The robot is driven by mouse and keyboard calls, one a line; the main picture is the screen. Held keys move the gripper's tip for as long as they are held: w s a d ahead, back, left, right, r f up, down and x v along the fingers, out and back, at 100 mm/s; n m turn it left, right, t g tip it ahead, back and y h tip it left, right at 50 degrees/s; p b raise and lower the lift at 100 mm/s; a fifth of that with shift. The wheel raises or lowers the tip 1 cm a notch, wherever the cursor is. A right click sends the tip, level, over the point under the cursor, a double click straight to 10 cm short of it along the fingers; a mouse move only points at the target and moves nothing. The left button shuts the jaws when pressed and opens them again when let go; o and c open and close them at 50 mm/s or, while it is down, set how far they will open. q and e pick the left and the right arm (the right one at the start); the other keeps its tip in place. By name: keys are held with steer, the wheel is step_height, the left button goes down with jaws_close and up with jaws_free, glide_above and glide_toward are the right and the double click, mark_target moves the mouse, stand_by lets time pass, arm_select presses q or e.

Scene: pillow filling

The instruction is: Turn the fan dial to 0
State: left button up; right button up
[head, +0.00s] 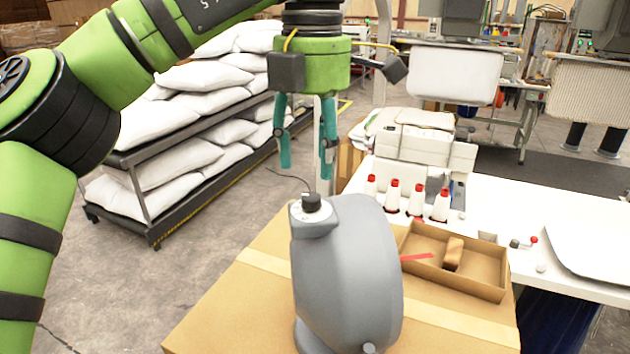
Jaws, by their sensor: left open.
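The grey fan (350,265) stands on a taped cardboard box in the front middle of the head view, its rounded back towards me. Its black dial knob (311,202) sits on a pale round plate on top of the fan's left side. The dial's markings are too small to read. My left gripper (306,172) hangs pointing down just above and behind the dial. Its two teal fingers are apart with nothing between them, and they do not appear to touch the knob. My right gripper is out of view.
The cardboard box (225,310) bears the fan and an open shallow carton (480,283). A white table (575,285) to the right holds several red-capped bottles (392,196) and a sewing machine (425,145). A rack of white pillows (150,220) stands at left.

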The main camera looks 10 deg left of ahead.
mark_target(311, 196)
arm_select(q)
steer(key=f, duration=0.3)
steer(key=f+p, duration=0.1)
steer(key=shift+s+a+f, duration=0.1)
steer(key=shift+s+f, duration=0.15)
steer(key=shift+f, duration=0.35)
steer(key=shift+w+f, duration=0.15)
steer(key=shift+f, duration=0.05)
jaws_close()
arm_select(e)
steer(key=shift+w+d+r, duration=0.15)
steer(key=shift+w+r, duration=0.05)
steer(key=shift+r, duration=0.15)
